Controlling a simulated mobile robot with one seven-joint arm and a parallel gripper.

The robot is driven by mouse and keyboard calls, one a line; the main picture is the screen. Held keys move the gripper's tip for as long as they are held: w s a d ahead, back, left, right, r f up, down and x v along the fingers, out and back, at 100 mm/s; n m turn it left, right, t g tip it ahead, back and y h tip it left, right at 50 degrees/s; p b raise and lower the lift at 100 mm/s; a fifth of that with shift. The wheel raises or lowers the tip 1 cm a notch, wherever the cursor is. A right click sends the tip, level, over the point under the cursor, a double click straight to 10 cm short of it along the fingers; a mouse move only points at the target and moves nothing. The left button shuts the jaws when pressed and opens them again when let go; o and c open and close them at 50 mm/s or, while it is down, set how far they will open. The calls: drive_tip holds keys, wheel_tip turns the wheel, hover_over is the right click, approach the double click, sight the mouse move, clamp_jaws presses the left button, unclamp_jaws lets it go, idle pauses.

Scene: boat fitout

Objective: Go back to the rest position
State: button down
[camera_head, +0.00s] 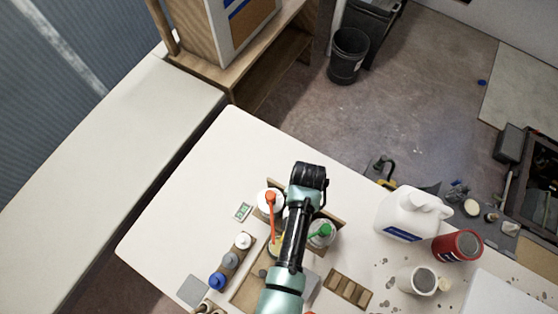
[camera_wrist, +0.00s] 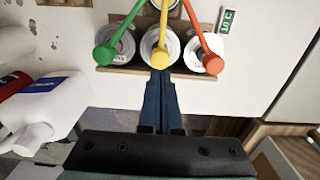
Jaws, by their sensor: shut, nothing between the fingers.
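My gripper (camera_wrist: 160,76) shows in the wrist view with its two dark blue fingers together and nothing between them. Its tips overlap the front of the middle can, below the round end of a yellow stick (camera_wrist: 160,57); I cannot tell whether they touch. A green stick (camera_wrist: 104,54) and a red-orange stick (camera_wrist: 213,62) lie across the cans on either side. In the head view my arm covers the middle can, and my fingers are hidden. The red-orange stick (camera_head: 270,202) is left of my arm and the green stick (camera_head: 321,231) is right.
A white jug (camera_head: 408,214), a red can (camera_head: 458,246) and a white cup (camera_head: 417,280) stand right of my arm. Small bottles (camera_head: 230,260) stand in a rack to the left. The table's (camera_head: 180,215) far left part is clear.

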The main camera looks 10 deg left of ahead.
idle(0.3)
drive_tip(key=w+r+n+t+b, duration=0.1)
drive_tip(key=w+r+t+b, duration=0.65)
drive_tip(key=w+r, duration=1)
drive_tip(key=w+r+n+t+b, duration=0.1)
drive_tip(key=w+r+t+b, duration=0.2)
drive_tip(key=r, duration=0.6)
drive_tip(key=w+r+t, duration=0.3)
drive_tip(key=r+t, duration=0.2)
drive_tip(key=r, duration=0.3)
drive_tip(key=s+r+t+b, duration=0.3)
drive_tip(key=r+t, duration=0.1)
drive_tip(key=r, duration=0.8)
drive_tip(key=s+r+n+t+b, duration=0.1)
drive_tip(key=s+r+t+b, duration=0.3)
drive_tip(key=s+r, duration=1.2)
drive_tip(key=r+t, duration=0.1)
drive_tip(key=t, duration=0.3)
drive_tip(key=shift+s+n, duration=0.3)
